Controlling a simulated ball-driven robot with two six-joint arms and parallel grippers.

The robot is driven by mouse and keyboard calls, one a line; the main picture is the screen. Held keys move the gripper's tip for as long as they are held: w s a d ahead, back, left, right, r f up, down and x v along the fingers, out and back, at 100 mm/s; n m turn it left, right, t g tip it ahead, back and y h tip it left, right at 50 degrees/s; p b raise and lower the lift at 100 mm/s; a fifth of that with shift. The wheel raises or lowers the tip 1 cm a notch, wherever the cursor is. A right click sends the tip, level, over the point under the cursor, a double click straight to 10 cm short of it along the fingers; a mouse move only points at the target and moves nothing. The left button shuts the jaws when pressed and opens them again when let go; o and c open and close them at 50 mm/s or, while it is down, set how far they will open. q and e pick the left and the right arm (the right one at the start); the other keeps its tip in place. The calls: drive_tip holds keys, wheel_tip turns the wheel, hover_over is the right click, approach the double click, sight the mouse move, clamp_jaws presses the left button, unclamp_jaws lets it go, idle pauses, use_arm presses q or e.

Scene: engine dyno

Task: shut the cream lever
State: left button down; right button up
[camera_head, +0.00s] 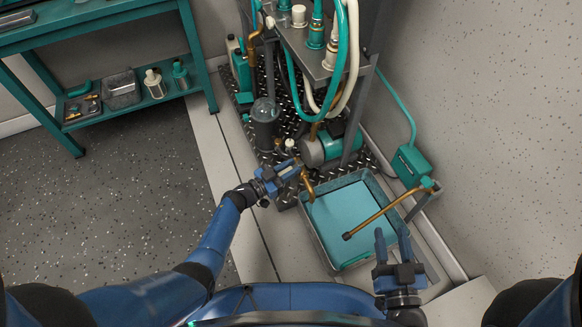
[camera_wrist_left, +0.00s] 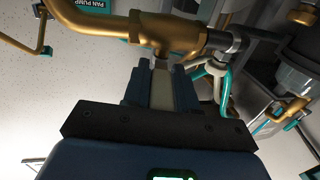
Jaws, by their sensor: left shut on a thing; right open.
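My left gripper (camera_head: 288,172) is at the front edge of the pump stand, beside a brass valve with a downturned spout (camera_head: 308,185). In the left wrist view, the brass valve body (camera_wrist_left: 165,35) lies across the top of the picture. The cream lever (camera_wrist_left: 162,88) hangs below it, between the fingers of my left gripper (camera_wrist_left: 160,85), which is shut on it. The lever's lower end is hidden by the gripper. My right gripper (camera_head: 392,245) is open and empty, near the tray's front right corner.
A grey tray (camera_head: 317,235) of teal liquid lies right of my left gripper. A thin brass pipe (camera_head: 385,212) crosses above it from a teal box (camera_head: 411,164). A teal-grey pump (camera_head: 325,148) and hoses stand behind. A teal shelf (camera_head: 130,112) is at the left; the floor before it is clear.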

use_arm(q)
drive_tip(key=m+g, duration=0.1)
drive_tip(key=g+h+b, duration=0.1)
drive_tip(key=shift+w+a+m+g, duration=0.1)
drive_tip(key=shift+w+m+g, duration=0.2)
drive_tip(key=shift+m, duration=0.1)
drive_tip(key=shift+w+a+m+g+h, duration=0.1)
drive_tip(key=shift+m+g+h, duration=0.3)
drive_tip(key=shift+g, duration=0.1)
use_arm(e)
drive_tip(key=shift+f, duration=0.85)
use_arm(q)
drive_tip(key=shift+r+b, duration=0.1)
drive_tip(key=shift+b, duration=0.2)
